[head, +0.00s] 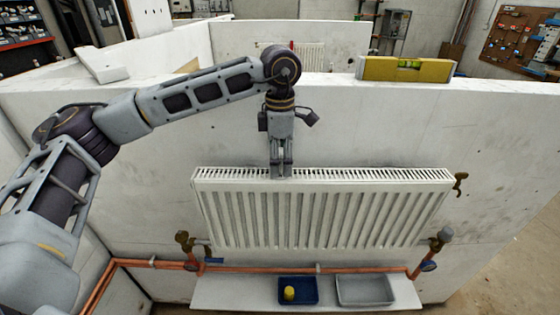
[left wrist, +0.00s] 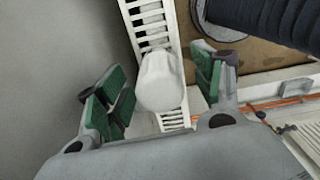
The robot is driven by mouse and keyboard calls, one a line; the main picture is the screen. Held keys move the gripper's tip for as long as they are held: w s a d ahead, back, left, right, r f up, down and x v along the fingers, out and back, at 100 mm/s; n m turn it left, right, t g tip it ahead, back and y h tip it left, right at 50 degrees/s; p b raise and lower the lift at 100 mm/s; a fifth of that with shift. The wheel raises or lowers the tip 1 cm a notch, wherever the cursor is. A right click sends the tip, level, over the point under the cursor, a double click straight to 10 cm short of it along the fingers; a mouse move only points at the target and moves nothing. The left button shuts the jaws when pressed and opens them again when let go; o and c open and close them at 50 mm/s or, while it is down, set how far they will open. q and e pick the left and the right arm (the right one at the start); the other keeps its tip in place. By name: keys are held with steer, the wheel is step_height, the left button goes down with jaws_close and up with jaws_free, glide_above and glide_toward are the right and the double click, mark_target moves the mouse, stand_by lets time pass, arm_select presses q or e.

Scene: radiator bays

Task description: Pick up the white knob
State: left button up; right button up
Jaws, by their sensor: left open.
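The white knob (left wrist: 160,80) lies on the slotted top grille (left wrist: 148,22) of the white radiator in the left wrist view. My left gripper (left wrist: 163,88) is open, with one green-padded finger on each side of the knob and a visible gap to both. In the head view my left gripper (head: 281,170) points straight down at the top of the radiator (head: 325,212). The knob is hidden there behind the gripper. My right gripper is not in view.
Below the radiator are copper pipes (head: 255,269), a brass valve (head: 441,238), and a shelf with a blue tray (head: 308,298) holding a yellow item and a grey tray (head: 365,290).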

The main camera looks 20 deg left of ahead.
mark_target(280, 151)
arm_select(q)
steer(key=shift+c, duration=0.3)
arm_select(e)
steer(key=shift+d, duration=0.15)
arm_select(q)
steer(key=c, duration=1.2)
steer(key=shift+r, duration=0.15)
step_height(280, 151, up, 9)
steer(key=shift+f+b, duration=0.1)
steer(key=shift+b, duration=0.5)
steer(key=shift+r, duration=0.4)
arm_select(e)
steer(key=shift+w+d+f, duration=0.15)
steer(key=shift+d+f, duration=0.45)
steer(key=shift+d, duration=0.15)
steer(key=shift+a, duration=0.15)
